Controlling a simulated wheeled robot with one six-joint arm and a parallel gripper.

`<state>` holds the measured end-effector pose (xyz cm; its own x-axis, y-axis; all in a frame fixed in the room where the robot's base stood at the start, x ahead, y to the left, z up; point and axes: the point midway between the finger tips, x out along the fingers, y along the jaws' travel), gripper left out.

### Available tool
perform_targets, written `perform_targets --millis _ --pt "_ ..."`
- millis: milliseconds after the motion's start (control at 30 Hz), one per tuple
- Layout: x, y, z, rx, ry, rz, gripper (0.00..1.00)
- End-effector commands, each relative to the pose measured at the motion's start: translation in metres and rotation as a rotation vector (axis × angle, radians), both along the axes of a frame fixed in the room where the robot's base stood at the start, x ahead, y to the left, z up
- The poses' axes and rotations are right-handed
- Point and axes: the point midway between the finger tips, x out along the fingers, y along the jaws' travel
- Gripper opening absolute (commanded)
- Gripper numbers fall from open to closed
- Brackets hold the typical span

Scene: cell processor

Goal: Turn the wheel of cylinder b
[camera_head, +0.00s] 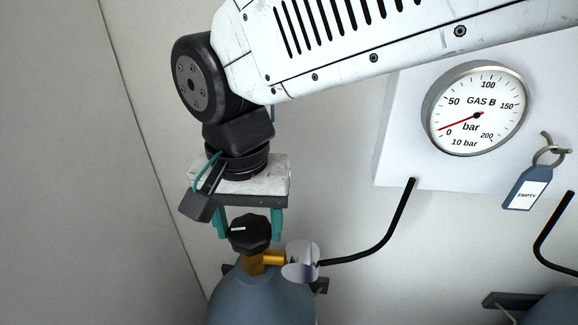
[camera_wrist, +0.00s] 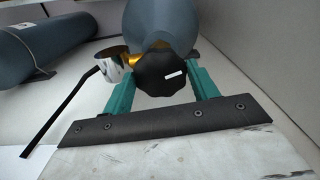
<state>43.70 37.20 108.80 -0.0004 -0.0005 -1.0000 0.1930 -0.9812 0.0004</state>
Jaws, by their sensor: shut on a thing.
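The black wheel (camera_head: 250,232) with a white mark sits on the brass valve (camera_head: 254,262) of the blue-grey gas cylinder (camera_head: 262,300). The wheel also shows in the wrist view (camera_wrist: 164,73), between two teal fingers. My gripper (camera_head: 249,224) points down over the cylinder top, one finger on each side of the wheel, shut on it. The gauge (camera_head: 477,108) above right reads "GAS B"; its red needle points near 0, by the text "10 bar".
A chrome fitting (camera_head: 301,262) with a black hose (camera_head: 385,240) joins the valve on the right. A blue tag (camera_head: 526,188) reading "EMPTY" hangs from a hook below the gauge. A second cylinder (camera_head: 552,308) stands at lower right. A wall is close on the left.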

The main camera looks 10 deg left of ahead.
Motion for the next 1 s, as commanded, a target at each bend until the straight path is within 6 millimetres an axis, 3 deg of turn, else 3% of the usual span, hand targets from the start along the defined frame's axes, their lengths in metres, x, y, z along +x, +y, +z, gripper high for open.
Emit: perform_targets --millis 400,1000 --pt "0.0007 0.0009 0.0010 0.001 -0.003 -0.240 0.36" --pt "0.0008 0.0010 0.0011 0.002 -0.002 -0.297 0.36"
